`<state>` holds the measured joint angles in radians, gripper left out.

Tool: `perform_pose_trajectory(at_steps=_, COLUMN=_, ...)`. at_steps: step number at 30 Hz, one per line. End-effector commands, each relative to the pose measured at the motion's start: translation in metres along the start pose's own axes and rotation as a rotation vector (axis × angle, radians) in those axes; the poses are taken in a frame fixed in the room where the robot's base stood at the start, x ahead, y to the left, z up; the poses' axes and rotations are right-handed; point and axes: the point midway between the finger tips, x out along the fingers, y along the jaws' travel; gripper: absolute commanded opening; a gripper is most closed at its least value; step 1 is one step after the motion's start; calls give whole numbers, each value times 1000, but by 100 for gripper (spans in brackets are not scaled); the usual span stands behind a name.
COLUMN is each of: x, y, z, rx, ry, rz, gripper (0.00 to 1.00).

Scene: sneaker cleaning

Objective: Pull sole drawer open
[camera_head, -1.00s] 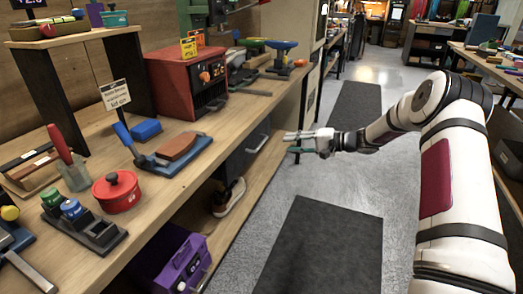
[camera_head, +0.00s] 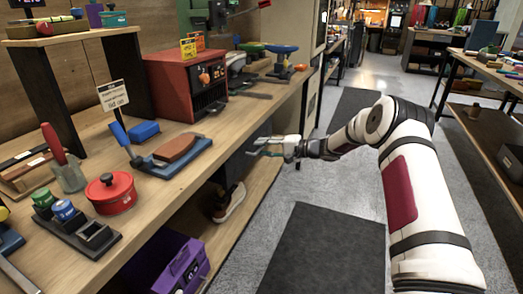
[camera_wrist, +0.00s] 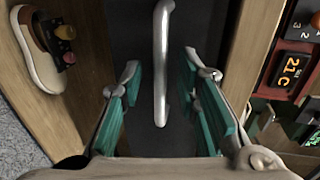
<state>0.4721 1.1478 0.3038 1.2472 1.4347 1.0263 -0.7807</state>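The sole drawer has a dark grey front (camera_head: 236,165) under the workbench top, and its front fills the middle of the wrist view (camera_wrist: 130,40). Its silver bar handle (camera_wrist: 161,70) runs lengthwise through the centre of the wrist view. My gripper (camera_head: 264,146) is at the drawer front in the head view. In the wrist view my gripper (camera_wrist: 162,85) is open, with teal-padded fingers on both sides of the handle's line. Clear gaps show between fingers and handle; how deep the handle sits between them is hard to tell. In the head view the handle is not clearly visible.
A sneaker (camera_head: 229,202) stands on the lower shelf below the drawer and also shows in the wrist view (camera_wrist: 38,50). A purple box (camera_head: 180,265) is nearer on that shelf. A red oven-like unit (camera_head: 187,82) stands on the bench (camera_head: 215,125). The aisle floor is free.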

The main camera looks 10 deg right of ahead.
Motion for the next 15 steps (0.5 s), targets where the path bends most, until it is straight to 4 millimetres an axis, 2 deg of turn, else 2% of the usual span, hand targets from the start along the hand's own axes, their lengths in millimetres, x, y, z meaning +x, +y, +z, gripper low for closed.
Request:
perform_pose_trajectory(at_steps=4, x=10, y=0, z=0, rx=-1, ry=-1, rz=0, gripper=30)
perform_pose_trajectory(at_steps=13, x=11, y=0, z=0, rx=0, ry=0, rz=0, gripper=30)
perform_pose_trajectory(at_steps=14, x=11, y=0, z=0, rx=0, ry=0, rz=0, gripper=25)
perform_pose_trajectory(at_steps=15, x=11, y=0, z=0, rx=0, ry=0, rz=0, gripper=16)
